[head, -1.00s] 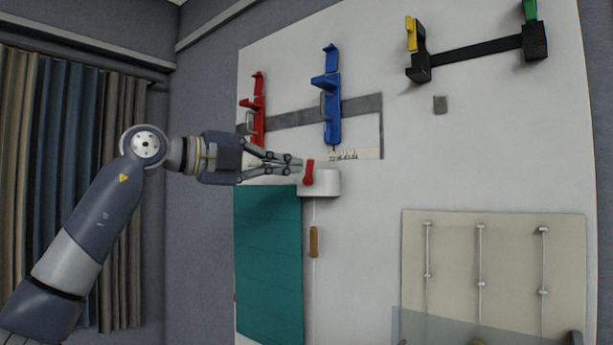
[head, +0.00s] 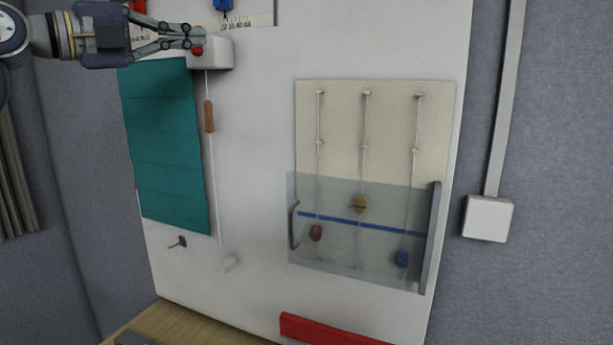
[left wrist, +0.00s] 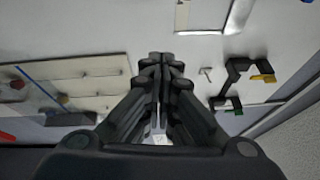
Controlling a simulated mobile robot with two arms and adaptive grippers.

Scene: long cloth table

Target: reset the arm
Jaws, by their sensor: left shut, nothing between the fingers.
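My left gripper (head: 188,38) is at the top left of the head view, with its arm coming in from the left. Its fingers are together with nothing between them. The fingertips overlap a red lever (head: 198,50) on a white box (head: 218,53) on the wall board; I cannot tell whether they touch it. In the left wrist view the shut fingers (left wrist: 162,62) point at the board's surface. My right gripper is not in view.
A teal panel (head: 165,145) hangs below the gripper, beside a cord with a wooden handle (head: 209,116). A beige panel (head: 340,110) has vertical rods and a clear cover (head: 340,245). A red bar (head: 325,330) lies low. A white wall box (head: 488,218) is at right.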

